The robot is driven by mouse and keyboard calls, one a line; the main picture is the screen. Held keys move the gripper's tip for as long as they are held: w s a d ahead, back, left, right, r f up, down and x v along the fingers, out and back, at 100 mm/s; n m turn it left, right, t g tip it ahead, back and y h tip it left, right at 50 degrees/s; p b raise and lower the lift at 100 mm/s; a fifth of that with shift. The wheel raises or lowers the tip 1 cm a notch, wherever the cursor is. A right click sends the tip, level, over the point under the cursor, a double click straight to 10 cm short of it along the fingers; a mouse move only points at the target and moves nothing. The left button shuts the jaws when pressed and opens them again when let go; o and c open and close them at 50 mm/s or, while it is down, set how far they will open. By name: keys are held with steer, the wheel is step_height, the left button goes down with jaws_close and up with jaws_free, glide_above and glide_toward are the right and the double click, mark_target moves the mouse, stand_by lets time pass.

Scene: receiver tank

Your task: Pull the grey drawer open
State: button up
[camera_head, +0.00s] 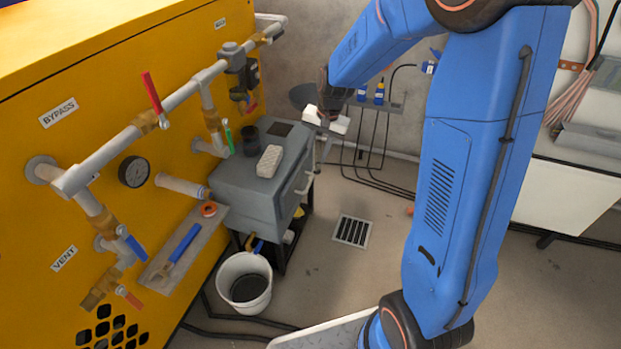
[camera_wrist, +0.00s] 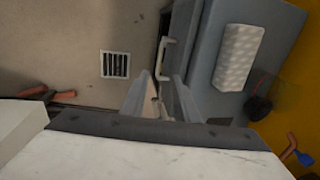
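The grey drawer is in the front of a grey box (camera_head: 255,185) beside the yellow machine, and it looks shut. Its pale bar handle (camera_head: 306,183) is on the right-hand face; the handle also shows in the wrist view (camera_wrist: 163,54). My gripper (camera_head: 324,146) is above and behind the handle in the head view, partly hidden by its own white body. In the wrist view the two fingers of my gripper (camera_wrist: 161,82) stand apart, with nothing held. The handle's near end appears close to the gap between the fingertips; I cannot tell the depth between them.
A light ribbed block (camera_head: 269,160) and a dark cup lie on the box top. A white bucket (camera_head: 244,284) stands on the floor in front. Pipes and valves line the yellow machine (camera_head: 120,110).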

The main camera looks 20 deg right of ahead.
mark_target(309, 183)
steer(key=f, duration=0.4)
steer(key=w+a+f, duration=0.1)
steer(key=f, duration=0.3)
steer(key=a+f, duration=0.1)
steer(key=f, duration=0.3)
steer(key=shift+w+f, duration=0.15)
steer(key=shift+f, duration=0.1)
jaws_close()
